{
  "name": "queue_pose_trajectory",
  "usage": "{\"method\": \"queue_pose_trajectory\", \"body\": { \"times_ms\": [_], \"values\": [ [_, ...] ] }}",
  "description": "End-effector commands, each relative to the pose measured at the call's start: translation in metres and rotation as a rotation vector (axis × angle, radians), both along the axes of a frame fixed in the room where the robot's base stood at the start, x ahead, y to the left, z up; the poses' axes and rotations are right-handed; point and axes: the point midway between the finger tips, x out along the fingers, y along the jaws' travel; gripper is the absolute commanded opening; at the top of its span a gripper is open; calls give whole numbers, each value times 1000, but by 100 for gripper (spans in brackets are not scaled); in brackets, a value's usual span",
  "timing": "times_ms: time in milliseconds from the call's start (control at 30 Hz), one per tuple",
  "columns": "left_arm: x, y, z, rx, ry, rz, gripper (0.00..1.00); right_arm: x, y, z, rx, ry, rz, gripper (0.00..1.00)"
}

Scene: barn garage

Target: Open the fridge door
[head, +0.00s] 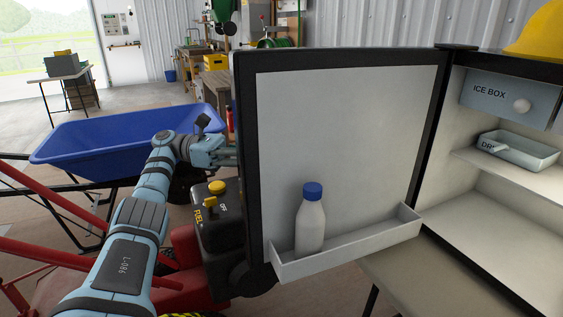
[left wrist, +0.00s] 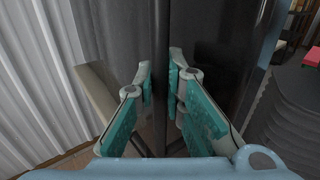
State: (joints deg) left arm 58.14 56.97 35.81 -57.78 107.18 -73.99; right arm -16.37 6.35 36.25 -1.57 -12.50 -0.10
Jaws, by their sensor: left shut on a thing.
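The fridge door (head: 345,140) stands wide open in the head view, with its white inner side and dark frame facing me. The open white interior (head: 490,205) shows to the right. My left gripper (head: 228,152) reaches the door's free left edge from its outer side, and its fingertips are partly hidden there. In the left wrist view its fingers (left wrist: 161,65) are shut on a dark upright part of the fridge door (left wrist: 205,35); I cannot tell whether this is the handle or the edge. My right gripper is not in view.
A white bottle with a blue cap (head: 310,225) stands in the door shelf (head: 350,246). A drawer (head: 520,150) sits inside the fridge beneath the ice box (head: 505,97). A red and black machine (head: 215,235) and a blue wheelbarrow (head: 95,140) stand left of the door.

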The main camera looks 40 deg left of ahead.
Motion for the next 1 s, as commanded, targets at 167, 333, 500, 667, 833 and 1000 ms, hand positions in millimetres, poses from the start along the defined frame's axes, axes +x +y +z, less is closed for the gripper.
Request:
{"method": "queue_pose_trajectory", "body": {
  "times_ms": [167, 333, 500, 667, 833, 1000],
  "values": [
    [-7, 10, -1, 0, 2, -1, 0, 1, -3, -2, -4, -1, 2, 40],
    [-9, 13, -1, 2, 3, 2, 0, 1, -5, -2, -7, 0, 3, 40],
    [-10, 14, -1, 2, 2, 3, 0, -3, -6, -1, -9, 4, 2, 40],
    [-10, 14, -1, 2, 2, 3, 29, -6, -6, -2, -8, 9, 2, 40],
    [-9, 13, -1, 1, 2, 2, 31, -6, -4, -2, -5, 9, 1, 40],
    [-9, 13, 2, 1, 0, 1, 31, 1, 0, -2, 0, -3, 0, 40]
  ]
}}
